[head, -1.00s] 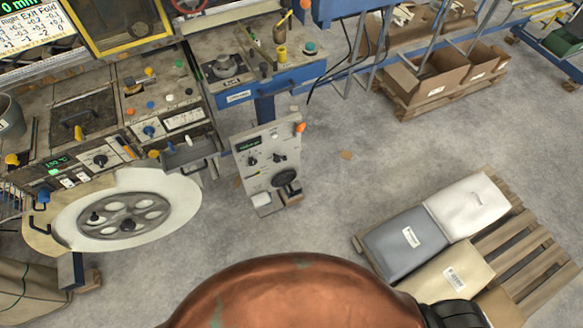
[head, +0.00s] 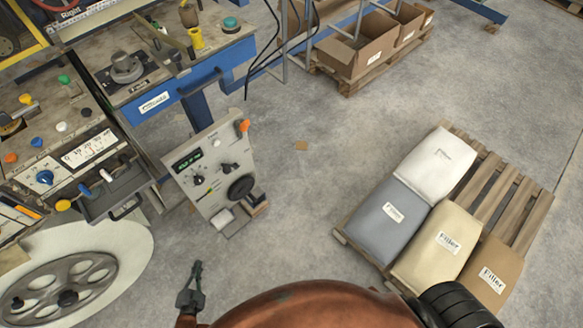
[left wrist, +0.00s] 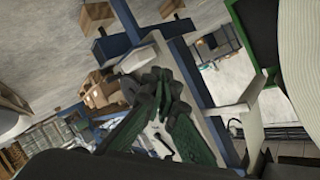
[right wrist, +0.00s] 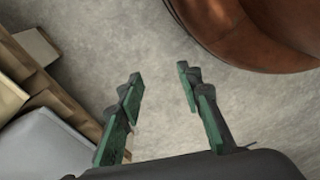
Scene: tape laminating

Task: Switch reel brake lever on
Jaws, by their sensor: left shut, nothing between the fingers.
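My left gripper (head: 197,270) is shut and empty over bare floor, below the free-standing control box (head: 213,172). Its green fingers (left wrist: 165,100) are together in the left wrist view. The box carries a display, small knobs, a black handwheel and an orange-tipped part (head: 243,126) at its upper right corner. A large reel with a spoked grey hub (head: 62,292) is at lower left. I cannot tell which part is the reel brake lever. My right gripper (right wrist: 160,85) shows only in the right wrist view, open and empty above the floor.
The machine's control panel (head: 60,130), with coloured knobs, and a black tray (head: 115,190) are at left. A blue-framed bench (head: 180,95) stands behind the control box. A pallet (head: 512,195) with filler sacks is at right.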

